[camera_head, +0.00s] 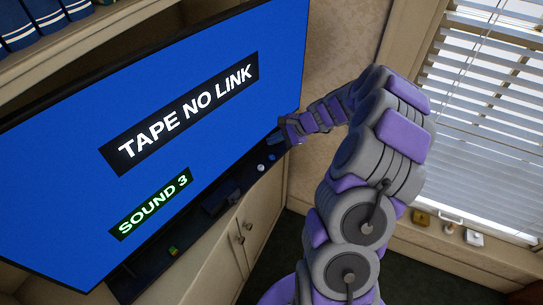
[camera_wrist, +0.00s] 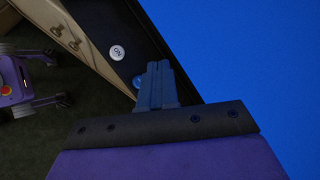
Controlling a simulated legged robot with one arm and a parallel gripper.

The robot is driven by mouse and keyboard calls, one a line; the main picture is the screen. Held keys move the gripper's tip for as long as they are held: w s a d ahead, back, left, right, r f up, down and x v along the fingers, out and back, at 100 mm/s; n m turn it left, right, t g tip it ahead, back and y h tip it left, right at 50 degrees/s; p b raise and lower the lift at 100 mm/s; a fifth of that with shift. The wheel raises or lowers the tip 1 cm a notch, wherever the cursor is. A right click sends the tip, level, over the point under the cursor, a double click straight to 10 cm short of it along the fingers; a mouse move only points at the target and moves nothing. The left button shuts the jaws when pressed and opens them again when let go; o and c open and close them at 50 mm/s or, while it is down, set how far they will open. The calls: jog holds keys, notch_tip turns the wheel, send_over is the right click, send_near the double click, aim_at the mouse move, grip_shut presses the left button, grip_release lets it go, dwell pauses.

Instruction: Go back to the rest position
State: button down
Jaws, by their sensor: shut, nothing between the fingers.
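My arm reaches up and then left in the head view. My gripper (camera_head: 277,139) is at the right edge of the big screen, above the dark shelf below it. In the wrist view my gripper (camera_wrist: 157,68) has its two dark blue fingers together, with nothing held between them. A white round button with letters (camera_wrist: 117,52) lies left of the fingers on the dark shelf. A blue round knob (camera_wrist: 137,82) is right beside the fingers; I cannot tell whether they touch it.
The screen (camera_head: 225,120) reads "TAPE NO LINK" and "SOUND 3". A cream cabinet (camera_head: 262,218) stands below the dark shelf (camera_head: 150,275). A window with blinds (camera_head: 485,110) is at right, with small items on its sill (camera_head: 440,238). Dark floor shows between.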

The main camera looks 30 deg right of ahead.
jog(key=s+a+r+n+g, duration=0.3)
jog(key=s+a+r+n, duration=0.3)
jog(key=a, duration=0.3)
jog(key=s+a+r+n+g, duration=0.25)
jog(key=s+a+r, duration=0.35)
jog(key=a, duration=0.4)
jog(key=s+d+r+n+g+h, duration=0.2)
jog(key=s+n+h, duration=0.5)
jog(key=s, duration=2)
jog(key=shift+n, duration=0.75)
jog(key=shift+r, duration=0.1)
